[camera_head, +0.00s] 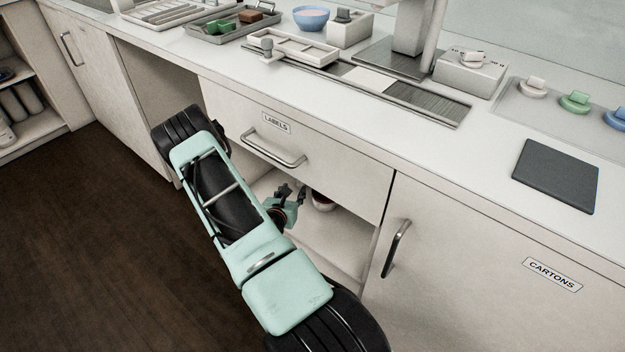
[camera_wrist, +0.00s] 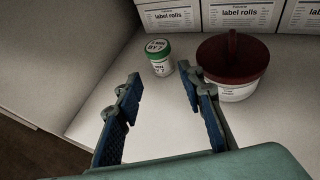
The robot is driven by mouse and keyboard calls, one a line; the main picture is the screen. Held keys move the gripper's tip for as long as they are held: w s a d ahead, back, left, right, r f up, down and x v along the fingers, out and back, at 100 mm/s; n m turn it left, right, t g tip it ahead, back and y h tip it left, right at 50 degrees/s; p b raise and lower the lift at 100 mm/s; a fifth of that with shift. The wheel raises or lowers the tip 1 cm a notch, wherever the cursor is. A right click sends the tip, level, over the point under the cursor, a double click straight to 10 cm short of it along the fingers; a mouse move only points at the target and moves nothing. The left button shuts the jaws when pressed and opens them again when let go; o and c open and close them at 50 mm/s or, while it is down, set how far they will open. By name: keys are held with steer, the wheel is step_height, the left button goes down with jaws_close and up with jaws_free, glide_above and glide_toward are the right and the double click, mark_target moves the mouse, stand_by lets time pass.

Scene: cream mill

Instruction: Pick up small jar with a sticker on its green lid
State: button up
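The small jar (camera_wrist: 161,66) stands upright on the shelf in the wrist view. It has a white body with a label and a green lid (camera_wrist: 156,46) with a white sticker bearing dark print. My gripper (camera_wrist: 160,90) is open and empty, its two blue-padded fingers spread apart. The jar is beyond the fingertips, roughly in line with the gap between them. In the head view my gripper (camera_head: 292,198) reaches into the open shelf space under the labels drawer. The jar cannot be made out there.
A larger white tub with a dark red lid (camera_wrist: 233,57) stands right of the jar, close to the right finger. Label-roll boxes (camera_wrist: 240,15) line the back. The shelf (camera_wrist: 95,100) is clear left of the jar. The labels drawer (camera_head: 300,140) is above my gripper.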

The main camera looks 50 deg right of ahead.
mark_target(300, 186)
steer(key=x, duration=0.2)
steer(key=b+x, duration=0.1)
steer(key=x, duration=0.2)
steer(key=shift+s+a+f, duration=0.1)
steer(key=shift+f, duration=0.2)
steer(key=b+x, duration=0.3)
steer(key=x, duration=0.3)
steer(key=shift+f, duration=0.1)
steer(key=shift+c, duration=0.2)
steer(key=c, duration=0.9)
